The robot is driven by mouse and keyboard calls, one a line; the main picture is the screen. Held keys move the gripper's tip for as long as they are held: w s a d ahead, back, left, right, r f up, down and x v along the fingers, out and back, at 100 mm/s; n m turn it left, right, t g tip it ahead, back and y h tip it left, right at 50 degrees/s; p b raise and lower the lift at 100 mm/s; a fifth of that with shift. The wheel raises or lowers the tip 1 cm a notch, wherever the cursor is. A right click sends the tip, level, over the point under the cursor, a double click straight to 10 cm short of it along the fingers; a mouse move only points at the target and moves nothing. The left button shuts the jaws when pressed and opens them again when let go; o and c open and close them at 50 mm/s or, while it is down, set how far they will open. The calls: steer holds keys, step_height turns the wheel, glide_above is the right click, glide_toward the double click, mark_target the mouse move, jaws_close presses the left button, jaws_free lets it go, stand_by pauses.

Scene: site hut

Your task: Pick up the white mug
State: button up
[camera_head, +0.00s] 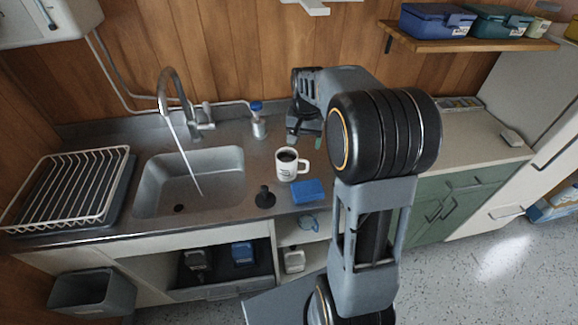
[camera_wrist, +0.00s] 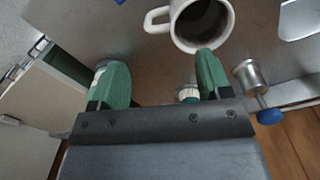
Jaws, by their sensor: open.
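The white mug (camera_head: 288,165) stands upright on the steel counter, just right of the sink, with its handle to the right and dark contents inside. In the wrist view the mug (camera_wrist: 183,40) is at the top, ahead of the right fingertip, with its handle to the left. My gripper (camera_head: 305,140) is behind the mug in the head view, partly hidden by my own arm. In the wrist view my gripper (camera_wrist: 160,75) is open, its green fingers apart with nothing held between them. The right fingertip appears close to the mug's rim; I cannot tell whether they touch.
A blue sponge (camera_head: 308,191) and a black stopper-like object (camera_head: 265,197) lie in front of the mug. The sink (camera_head: 190,182) with running water is to the left. A blue-capped dispenser (camera_head: 258,122) stands behind; it also shows in the wrist view (camera_wrist: 250,76). A dish rack (camera_head: 66,188) is far left.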

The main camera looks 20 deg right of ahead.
mark_target(303, 161)
steer(key=shift+s+f+p, duration=0.2)
steer(key=shift+f+p, duration=0.25)
steer(key=shift+f, duration=4.35)
steer(key=c, duration=1.3)
steer(key=shift+o, duration=0.2)
steer(key=shift+r, duration=0.5)
steer(key=r, duration=0.2)
steer(key=shift+s+a+r, duration=0.15)
steer(key=shift+a+r, duration=0.05)
steer(key=shift+r, duration=0.15)
steer(key=s+a+r, duration=0.1)
steer(key=r, duration=0.1)
steer(key=s+a+r, duration=0.1)
steer(key=s+a+r+b, duration=0.1)
steer(key=r, duration=0.1)
steer(key=shift+s+a+r, duration=0.25)
steer(key=shift+r, duration=0.1)
steer(key=s+a+r, duration=0.1)
steer(key=s+a, duration=0.1)
steer(key=s+a+r+b, duration=0.1)
steer(key=s+a, duration=0.1)
steer(key=s+a+r, duration=0.1)
steer(key=s+a, duration=0.1)
steer(key=shift+a+r, duration=0.1)
steer(key=shift+r, duration=0.25)
